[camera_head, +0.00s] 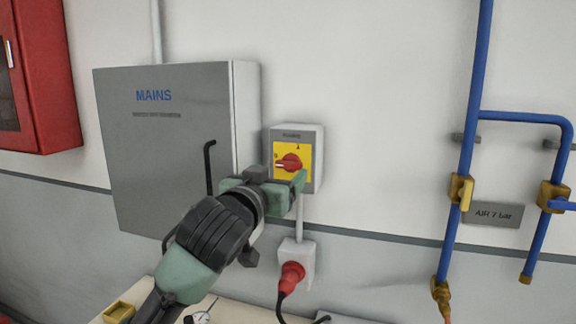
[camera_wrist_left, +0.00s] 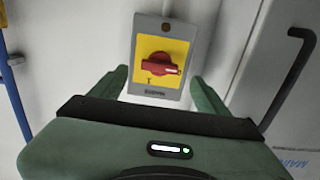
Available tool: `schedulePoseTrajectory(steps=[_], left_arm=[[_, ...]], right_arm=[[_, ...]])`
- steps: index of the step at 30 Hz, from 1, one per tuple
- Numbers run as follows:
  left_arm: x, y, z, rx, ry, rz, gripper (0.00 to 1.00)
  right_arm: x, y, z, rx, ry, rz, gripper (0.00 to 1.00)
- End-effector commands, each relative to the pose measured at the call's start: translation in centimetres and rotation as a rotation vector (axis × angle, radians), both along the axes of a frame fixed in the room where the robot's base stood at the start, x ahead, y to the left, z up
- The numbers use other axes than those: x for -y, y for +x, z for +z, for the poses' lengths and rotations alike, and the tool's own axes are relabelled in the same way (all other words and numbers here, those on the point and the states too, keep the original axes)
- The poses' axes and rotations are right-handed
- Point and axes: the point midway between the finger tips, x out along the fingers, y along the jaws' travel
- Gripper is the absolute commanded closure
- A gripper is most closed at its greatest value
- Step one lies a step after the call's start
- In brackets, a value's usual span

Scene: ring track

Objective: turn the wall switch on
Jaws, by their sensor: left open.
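The wall switch is a grey box (camera_head: 318,150) with a yellow plate and a red rotary knob (camera_head: 291,162). The knob lies about horizontal, its pale mark at the left end in the head view. In the left wrist view the knob (camera_wrist_left: 158,65) appears upside down, with the mark on the right. My left gripper (camera_head: 279,180) is open and empty, just in front of and below the knob. In the wrist view its fingertips (camera_wrist_left: 158,80) spread to either side of the knob, apart from it. My right gripper is not in view.
A grey MAINS cabinet (camera_head: 165,150) with a black handle (camera_head: 208,165) stands left of the switch. A red plug (camera_head: 291,274) sits in a socket below. Blue air pipes (camera_head: 470,130) run at right, a red cabinet (camera_head: 45,75) at far left. The wall between switch and pipes is clear.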

Motion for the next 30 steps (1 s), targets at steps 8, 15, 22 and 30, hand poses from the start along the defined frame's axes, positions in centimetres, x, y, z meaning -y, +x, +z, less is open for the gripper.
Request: schedulePoseTrajectory(steps=[8,15,22,30], left_arm=[[1.4,4.2,0.3,-0.001,0.000,0.001,0.24],[1.8,5.5,0.0,-0.001,0.001,0.000,0.24],[1.8,5.5,0.0,0.000,0.001,0.000,0.32],[1.8,5.4,0.0,0.000,0.001,0.000,0.86]], right_arm=[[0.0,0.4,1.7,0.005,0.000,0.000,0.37],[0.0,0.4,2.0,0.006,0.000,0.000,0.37],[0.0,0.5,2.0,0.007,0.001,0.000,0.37],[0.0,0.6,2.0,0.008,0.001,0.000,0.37]])
